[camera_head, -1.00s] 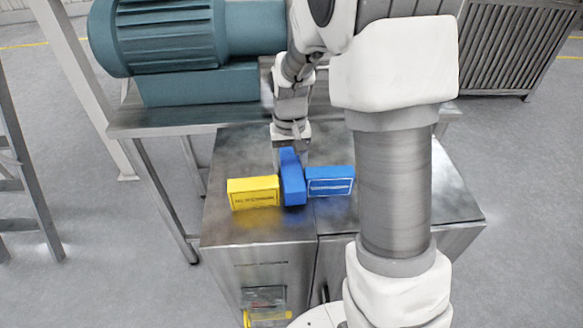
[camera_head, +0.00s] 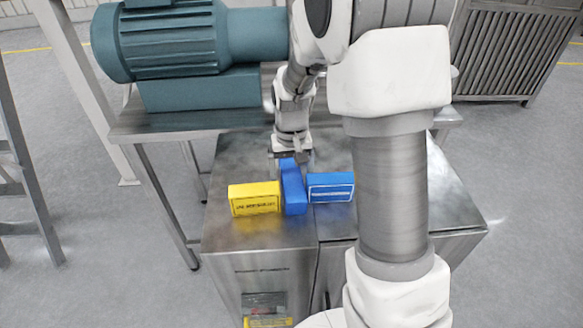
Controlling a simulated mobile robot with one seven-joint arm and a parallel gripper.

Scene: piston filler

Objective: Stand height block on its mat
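A long blue block (camera_head: 293,189) is in the middle of the steel cabinet top, its long side running toward the camera. It lies between a yellow block (camera_head: 254,199) with dark print on the left and a blue block with a white printed frame (camera_head: 331,187) on the right. I cannot tell which one is the height block. My gripper (camera_head: 291,158) points down at the far end of the middle blue block. Its fingers are small and partly hidden there, so their grip on the block is unclear. No mat can be made out.
The cabinet top (camera_head: 238,160) is bare behind the yellow block and along its front edge. A table with a large teal motor (camera_head: 170,45) stands behind. My arm covers the right part of the cabinet top. A ladder-like frame (camera_head: 22,175) stands at the left.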

